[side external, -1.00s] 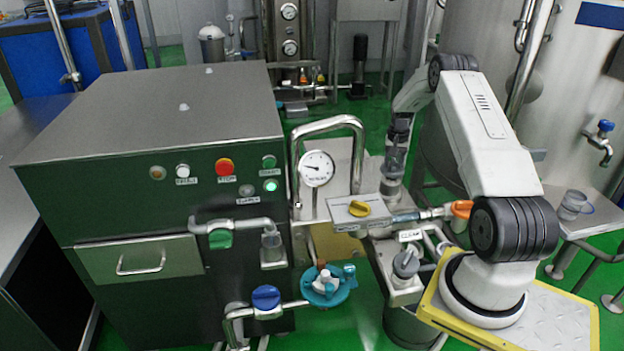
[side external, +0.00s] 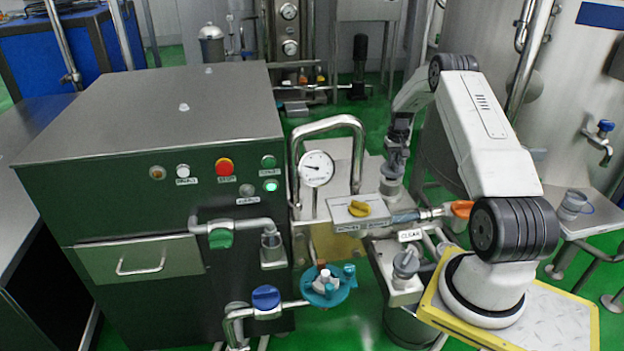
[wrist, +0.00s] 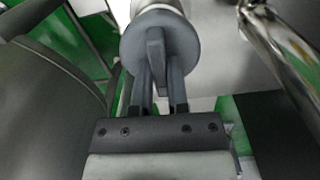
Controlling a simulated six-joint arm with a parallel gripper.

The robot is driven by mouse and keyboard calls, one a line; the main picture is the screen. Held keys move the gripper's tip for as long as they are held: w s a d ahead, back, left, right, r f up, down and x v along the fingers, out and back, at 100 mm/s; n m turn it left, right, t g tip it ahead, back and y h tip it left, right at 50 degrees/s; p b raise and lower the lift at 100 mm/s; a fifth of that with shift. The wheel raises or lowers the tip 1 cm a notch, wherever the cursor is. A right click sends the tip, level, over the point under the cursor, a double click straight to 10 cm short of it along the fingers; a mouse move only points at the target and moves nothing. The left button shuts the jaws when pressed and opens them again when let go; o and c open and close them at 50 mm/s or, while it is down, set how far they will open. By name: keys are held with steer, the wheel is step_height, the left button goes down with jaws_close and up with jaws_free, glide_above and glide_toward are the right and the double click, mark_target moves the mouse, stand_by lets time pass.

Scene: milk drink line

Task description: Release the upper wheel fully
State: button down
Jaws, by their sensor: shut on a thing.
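The upper wheel is a grey round knob with a raised grip bar; it fills the top middle of the wrist view (wrist: 183,42). In the side view the grey fitting under my gripper (side external: 391,188) stands at the back of the pipework. My gripper (wrist: 160,88) is shut on the wheel's grip bar, one finger on each side. In the side view my gripper (side external: 396,160) points down onto the fitting from above. The fingers hide part of the bar, and I cannot tell how far the wheel is turned.
A similar grey knob (side external: 406,262) stands lower and nearer, by a white label. A yellow knob (side external: 360,209) and an orange handle (side external: 461,209) lie close by. A bent steel pipe (side external: 328,122) and pressure gauge (side external: 317,168) stand to the left of my gripper.

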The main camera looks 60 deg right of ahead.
steer(key=shift+n, duration=0.4)
steer(key=c, duration=0.6)
jaws_free()
steer(key=shift+r, duration=0.1)
steer(key=shift+r, duration=3.8)
